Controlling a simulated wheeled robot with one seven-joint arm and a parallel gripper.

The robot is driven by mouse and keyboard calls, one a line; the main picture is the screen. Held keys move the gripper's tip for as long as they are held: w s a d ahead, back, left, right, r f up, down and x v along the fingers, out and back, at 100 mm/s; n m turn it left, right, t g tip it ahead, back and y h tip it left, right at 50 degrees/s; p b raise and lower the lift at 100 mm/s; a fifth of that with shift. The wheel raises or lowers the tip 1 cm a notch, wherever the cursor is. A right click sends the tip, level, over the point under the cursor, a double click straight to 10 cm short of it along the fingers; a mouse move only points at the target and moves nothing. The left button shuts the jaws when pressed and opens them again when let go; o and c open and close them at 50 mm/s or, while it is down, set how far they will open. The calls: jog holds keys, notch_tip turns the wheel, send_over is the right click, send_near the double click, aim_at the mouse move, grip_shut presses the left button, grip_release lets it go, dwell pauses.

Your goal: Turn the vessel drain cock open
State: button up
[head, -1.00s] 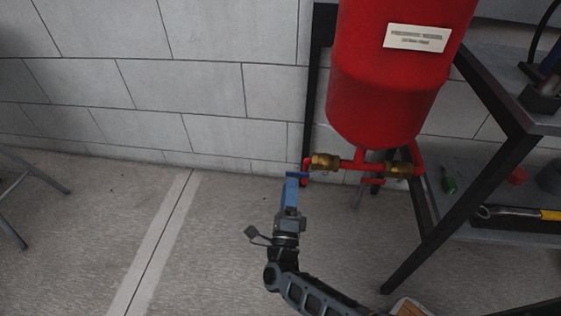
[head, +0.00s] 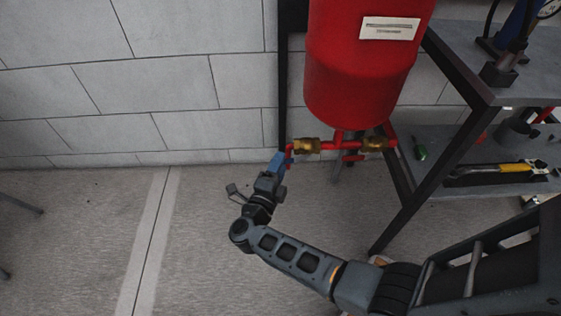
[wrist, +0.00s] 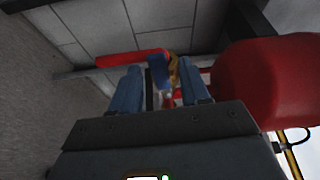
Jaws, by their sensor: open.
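The red pressure vessel (head: 358,70) hangs with red pipework and two brass cocks under it. The left brass cock (head: 306,146) sits beside a red pipe end that turns down. In the wrist view the brass body (wrist: 173,70) shows beyond my fingers, with a blue lever (wrist: 158,72) in front of it. My gripper (head: 280,160) is just below and left of this cock. In the wrist view my gripper (wrist: 160,80) is open, its blue fingers on either side of the lever. I cannot tell whether they touch it. The second brass cock (head: 374,144) is to the right.
A dark metal bench frame (head: 430,180) stands to the right. Its lower shelf holds a yellow-handled tool (head: 514,168) and a green item (head: 420,153). A block wall (head: 190,80) is behind. The floor (head: 90,240) at the left is mostly clear.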

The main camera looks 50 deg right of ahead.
jog(key=shift+x, duration=1)
grip_shut()
